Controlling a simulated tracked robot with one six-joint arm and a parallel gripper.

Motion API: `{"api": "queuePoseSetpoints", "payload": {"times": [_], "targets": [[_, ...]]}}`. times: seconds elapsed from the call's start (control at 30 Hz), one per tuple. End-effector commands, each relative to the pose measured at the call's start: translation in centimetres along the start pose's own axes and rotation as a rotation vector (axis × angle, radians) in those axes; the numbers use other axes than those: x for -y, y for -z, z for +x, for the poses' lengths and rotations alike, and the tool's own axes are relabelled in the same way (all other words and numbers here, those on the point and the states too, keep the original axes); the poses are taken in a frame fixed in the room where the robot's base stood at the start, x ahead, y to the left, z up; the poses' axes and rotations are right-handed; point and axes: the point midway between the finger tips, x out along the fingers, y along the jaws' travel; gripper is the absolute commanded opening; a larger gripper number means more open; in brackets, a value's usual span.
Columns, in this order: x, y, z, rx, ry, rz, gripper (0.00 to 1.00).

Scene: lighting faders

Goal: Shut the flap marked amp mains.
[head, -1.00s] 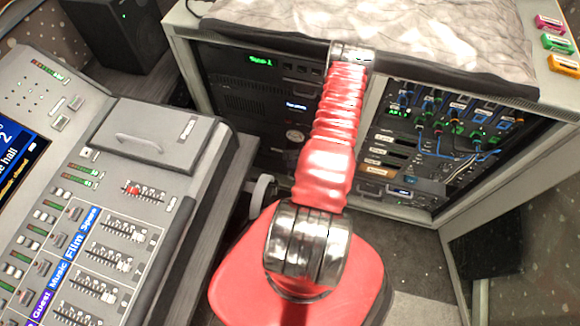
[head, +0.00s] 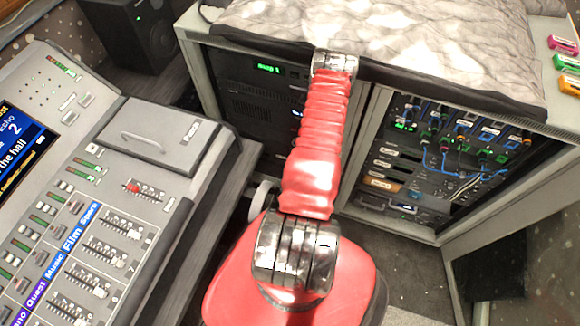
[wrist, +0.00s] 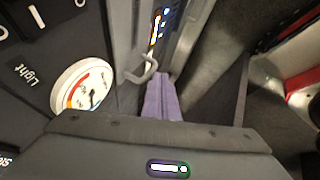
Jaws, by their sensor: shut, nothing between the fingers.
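No words "amp mains" can be read in either view, so I cannot tell for certain which flap bears them. In the wrist view a grey loop handle (wrist: 143,70) sticks out from a narrow dark panel, which may be a flap seen nearly edge-on. My gripper (wrist: 161,78) shows there as purple fingers, shut and empty, close beside the loop; I cannot tell whether they touch. In the head view my gripper is hidden behind my red arm. A grey lid with a handle (head: 155,140) lies flat on the console; its label is too small to read.
A round gauge (wrist: 83,87) is left of my fingers, near a "Light" label. The rack's right bay (head: 440,150) holds blue cables and plugs. A crumpled cover (head: 390,40) lies on the rack top, with coloured tags at right. The fader console (head: 100,230) stands at left.

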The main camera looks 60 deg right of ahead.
Motion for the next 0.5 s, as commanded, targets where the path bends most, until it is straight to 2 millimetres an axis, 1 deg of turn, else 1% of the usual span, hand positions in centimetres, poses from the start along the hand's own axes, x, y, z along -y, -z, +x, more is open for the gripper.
{"api": "queuePoseSetpoints", "payload": {"times": [0.03, 0.1, 0.5], "targets": [[-0.42, 0.08, 0.23, 0.0, -0.001, -0.002, 0.0], [-0.59, 0.06, 0.31, 0.001, -0.001, 0.0, 0.0], [-0.58, -0.04, 0.19, 0.001, -0.004, 0.002, 0.0]]}}
